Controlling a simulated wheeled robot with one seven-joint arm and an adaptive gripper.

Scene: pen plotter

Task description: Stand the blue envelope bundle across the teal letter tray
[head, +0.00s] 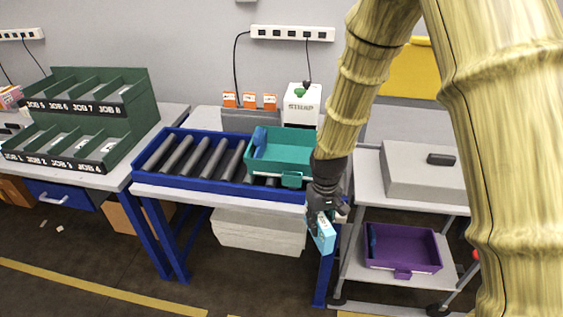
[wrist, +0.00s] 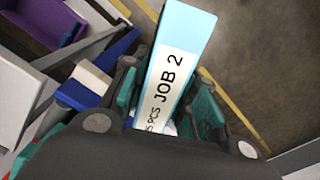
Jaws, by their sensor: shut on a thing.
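The blue envelope bundle (head: 326,234) is a light blue block with a white label; the wrist view shows the label "JOB 2" on the bundle (wrist: 184,45). My gripper (head: 322,205) is shut on it, and its teal finger pads show on both sides of the bundle in the wrist view (wrist: 165,112). The bundle hangs in front of the table's front edge, below and right of the tray. The teal letter tray (head: 292,168) sits on the right end of the roller conveyor. A darker blue piece (head: 259,142) stands inside it at the left. Part of the tray floor is hidden.
The blue-framed roller conveyor (head: 194,157) lies left of the tray. A white machine marked "STRAP" (head: 302,105) stands behind. A cart at right holds a grey box (head: 424,178) and, lower, a purple tray (head: 402,252). Green job sorters (head: 78,110) stand at far left.

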